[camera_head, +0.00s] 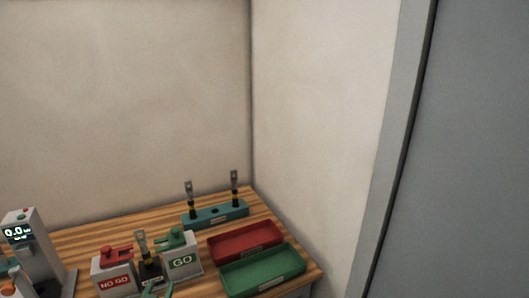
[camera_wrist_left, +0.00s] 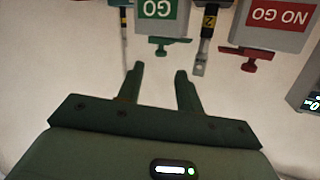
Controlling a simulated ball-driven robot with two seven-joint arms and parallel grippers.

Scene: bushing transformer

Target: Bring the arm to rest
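My left gripper (camera_head: 157,289) shows only as dark green fingertips at the bottom edge of the head view, in front of the GO and NO GO boxes. In the left wrist view my left gripper (camera_wrist_left: 159,72) has its two fingers apart, with nothing between them. The GO box (camera_head: 183,262) and the NO GO box (camera_head: 115,281) stand beyond the fingers, with a dark upright tool (camera_head: 143,252) between them. That tool also shows in the left wrist view (camera_wrist_left: 204,40), clear of the fingers. My right gripper is not in view.
A red tray (camera_head: 213,242) and a green tray (camera_head: 226,277) sit at the table's right. A teal rack (camera_head: 203,220) with two upright tools stands behind. A grey meter (camera_head: 38,246) reading 0.0 is at left. Walls close off the back and right.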

